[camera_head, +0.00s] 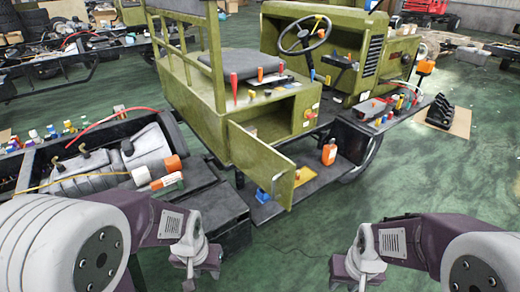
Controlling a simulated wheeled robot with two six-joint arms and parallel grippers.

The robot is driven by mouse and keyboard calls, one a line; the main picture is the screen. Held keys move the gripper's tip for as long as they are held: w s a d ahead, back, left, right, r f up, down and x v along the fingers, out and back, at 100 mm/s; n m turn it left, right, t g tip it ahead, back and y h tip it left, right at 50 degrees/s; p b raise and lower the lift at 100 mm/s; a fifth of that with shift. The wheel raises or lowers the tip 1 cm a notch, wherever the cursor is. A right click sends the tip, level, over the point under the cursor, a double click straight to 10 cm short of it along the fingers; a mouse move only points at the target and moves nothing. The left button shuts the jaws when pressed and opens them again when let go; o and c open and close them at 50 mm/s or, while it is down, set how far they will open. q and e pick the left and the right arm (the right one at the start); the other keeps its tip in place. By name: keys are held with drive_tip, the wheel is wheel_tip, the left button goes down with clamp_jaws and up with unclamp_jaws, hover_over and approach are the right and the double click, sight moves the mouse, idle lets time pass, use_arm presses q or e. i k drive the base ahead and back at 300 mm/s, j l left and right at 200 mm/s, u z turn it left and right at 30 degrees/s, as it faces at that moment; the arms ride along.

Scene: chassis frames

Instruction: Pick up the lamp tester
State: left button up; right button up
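I cannot tell for certain which of the small items is the lamp tester. Candidates among the hand tools are a red pointed tool (234,87) and an orange-topped tool (260,75) beside the seat of the green vehicle. More small coloured tools lie on the dark right-hand ledge (425,104). My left gripper (193,277) hangs low at the bottom, in front of the dark chassis at left. My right gripper (357,278) is low at the bottom right, over green floor. Both are apart from the tools. Their fingers are too small and cut off to judge.
The green vehicle body (212,127) stands ahead, with an open compartment door (262,165) sticking out. An orange bottle (329,153) stands on its lower step. A grey engine (110,165) sits on the left chassis. Green floor (430,185) is clear at right.

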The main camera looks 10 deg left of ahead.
sight(329, 154)
drive_tip(key=i+l+z, duration=0.15)
drive_tip(key=z, duration=0.25)
drive_tip(key=i+l+z, duration=0.15)
drive_tip(key=z, duration=0.3)
drive_tip(key=i+z, duration=0.65)
drive_tip(key=i, duration=0.7)
drive_tip(key=i+u, duration=0.1)
drive_tip(key=u, duration=0.35)
drive_tip(key=i+u, duration=0.1)
drive_tip(key=u, duration=0.35)
drive_tip(key=i+l+u, duration=0.1)
drive_tip(key=u, duration=0.35)
drive_tip(key=i+l+u, duration=0.1)
drive_tip(key=u, duration=0.35)
drive_tip(key=l+u, duration=0.1)
drive_tip(key=u, duration=0.35)
drive_tip(key=i+l+u, duration=0.1)
drive_tip(key=u, duration=0.35)
